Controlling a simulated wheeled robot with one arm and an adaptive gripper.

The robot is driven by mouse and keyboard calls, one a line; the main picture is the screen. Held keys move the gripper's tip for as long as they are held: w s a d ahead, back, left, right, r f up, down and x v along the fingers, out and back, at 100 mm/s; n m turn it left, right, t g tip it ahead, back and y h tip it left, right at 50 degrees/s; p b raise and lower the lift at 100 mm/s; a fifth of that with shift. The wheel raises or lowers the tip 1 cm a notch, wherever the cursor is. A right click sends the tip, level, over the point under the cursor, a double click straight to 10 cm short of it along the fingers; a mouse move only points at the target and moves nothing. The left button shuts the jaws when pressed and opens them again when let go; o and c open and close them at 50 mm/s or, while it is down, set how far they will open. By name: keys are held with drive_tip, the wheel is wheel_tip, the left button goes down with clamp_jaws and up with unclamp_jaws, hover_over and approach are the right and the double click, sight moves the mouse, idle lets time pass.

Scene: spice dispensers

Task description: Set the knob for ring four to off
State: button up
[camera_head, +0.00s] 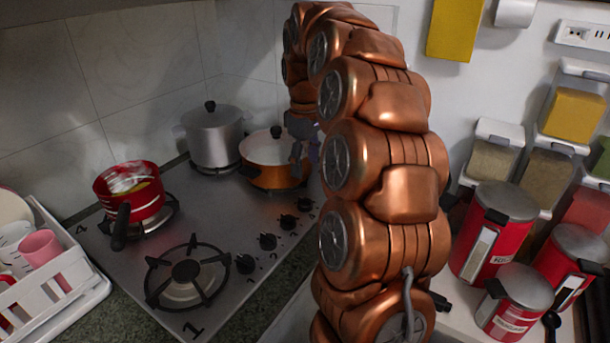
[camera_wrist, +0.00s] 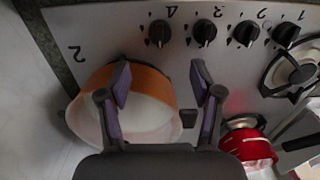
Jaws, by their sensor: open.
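Four-knob row on the cooktop: the knob labelled 4 (camera_wrist: 159,33) is the leftmost in the wrist view, at the end nearest the orange pot. In the head view it is the farthest knob (camera_head: 304,204). Its pointer setting is too small to tell. My gripper (camera_wrist: 160,78) is open and empty, its purple-padded fingers spread over the orange pot's edge. The knob shows beyond the fingertips, between their lines and apart from them. In the head view my gripper (camera_head: 304,140) is partly hidden by my copper arm. A label 4 on the cooktop lies beside the red pot (camera_head: 128,194).
Knob 3 (camera_wrist: 205,33) stands close beside knob 4, with knobs 2 (camera_wrist: 246,33) and 1 (camera_wrist: 286,33) further along. The orange pot (camera_head: 270,160) and a steel pot (camera_head: 213,137) stand at the back. A dish rack (camera_head: 85,290) is at left. Red canisters (camera_head: 492,235) stand at right.

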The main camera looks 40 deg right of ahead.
drive_tip(key=shift+r, duration=0.95)
drive_tip(key=shift+a, duration=0.1)
drive_tip(key=s+a+p, duration=0.3)
drive_tip(key=s+a, duration=0.8)
drive_tip(key=a, duration=0.5)
drive_tip(key=s+a+f+m+g+p, duration=0.1)
drive_tip(key=s+a+f+m, duration=0.1)
drive_tip(key=s, duration=0.7)
drive_tip(key=s+a+f+m+p, duration=0.1)
drive_tip(key=s+a+f+m, duration=0.1)
drive_tip(key=s+a+f, duration=0.3)
drive_tip(key=shift+s+f+g, duration=0.3)
drive_tip(key=shift+s+g, duration=0.1)
drive_tip(key=shift+s, duration=1.55)
